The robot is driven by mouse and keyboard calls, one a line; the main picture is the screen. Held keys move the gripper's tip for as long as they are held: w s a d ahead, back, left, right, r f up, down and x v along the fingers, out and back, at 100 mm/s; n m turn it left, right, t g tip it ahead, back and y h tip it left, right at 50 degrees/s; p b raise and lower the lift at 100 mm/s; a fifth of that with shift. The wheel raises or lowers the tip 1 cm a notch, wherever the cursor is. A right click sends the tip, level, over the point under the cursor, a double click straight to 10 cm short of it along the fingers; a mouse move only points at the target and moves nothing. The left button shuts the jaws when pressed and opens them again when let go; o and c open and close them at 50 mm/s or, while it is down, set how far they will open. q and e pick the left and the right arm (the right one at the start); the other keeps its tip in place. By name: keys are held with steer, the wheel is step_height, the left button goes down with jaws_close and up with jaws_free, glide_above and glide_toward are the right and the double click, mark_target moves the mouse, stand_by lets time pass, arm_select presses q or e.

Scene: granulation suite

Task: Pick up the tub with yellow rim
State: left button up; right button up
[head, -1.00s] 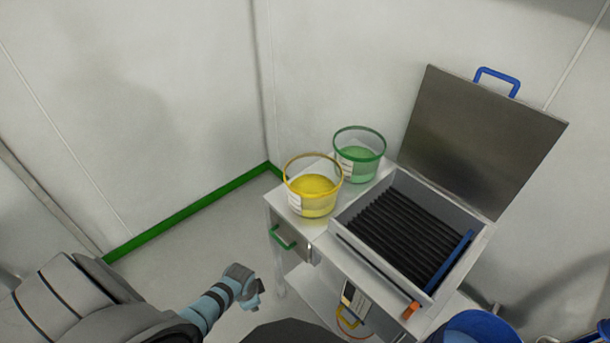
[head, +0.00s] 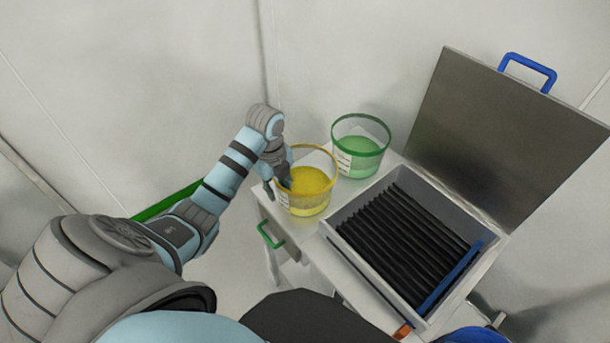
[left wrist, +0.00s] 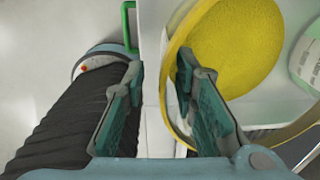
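The tub with yellow rim (head: 312,200) is clear, holds yellow material and stands upright on the left end of a white cart top. My left gripper (head: 279,189) is at the tub's left side, with its fingers pointing down. In the left wrist view, the gripper (left wrist: 160,63) is open. One finger is outside the tub (left wrist: 232,48) and the other overlaps its rim, apparently on the inner side. A gap shows between the outer finger and the tub wall. My right gripper is not in view.
A green-rimmed tub (head: 361,165) stands just behind and right of the yellow one. A metal box with black slats (head: 400,235) and a raised lid (head: 505,135) fills the cart's right side. The cart has a green handle (head: 268,236). Walls stand behind.

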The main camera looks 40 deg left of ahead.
mark_target(284, 207)
arm_select(q)
steer(key=shift+s+f, duration=0.1)
steer(key=shift+f, duration=0.25)
steer(key=f, duration=0.2)
steer(key=w+f, duration=0.1)
steer(key=f, duration=0.2)
steer(key=shift+w+d+f+b, duration=0.15)
steer(key=shift+b, duration=0.15)
jaws_close()
